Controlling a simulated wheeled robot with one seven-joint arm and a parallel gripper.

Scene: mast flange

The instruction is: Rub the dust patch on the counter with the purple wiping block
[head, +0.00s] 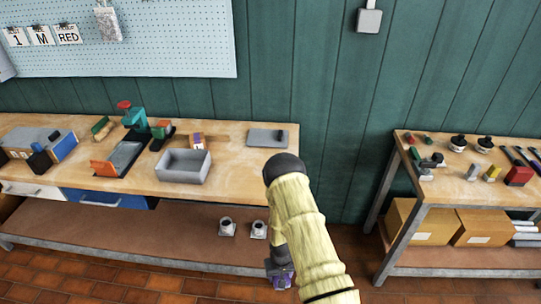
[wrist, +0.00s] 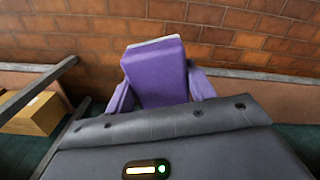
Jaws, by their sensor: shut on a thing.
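The purple wiping block (wrist: 156,75) stands between the purple fingers of my gripper (wrist: 160,92) in the wrist view, with a pale grey edge at its far end. My gripper is shut on it. In the head view my gripper (head: 281,274) hangs low, in front of the bench's lower shelf and below the counter top, with a bit of purple showing; my arm hides much of it. The wooden counter (head: 228,150) runs along the left. I cannot make out a dust patch on it.
The counter holds a grey open bin (head: 183,167), a flat grey plate (head: 268,138), a green and red tool (head: 133,117) and a blue-sided box (head: 62,146). Two cups (head: 227,227) stand on the lower shelf. A second bench (head: 425,184) with small items stands right, beyond a gap.

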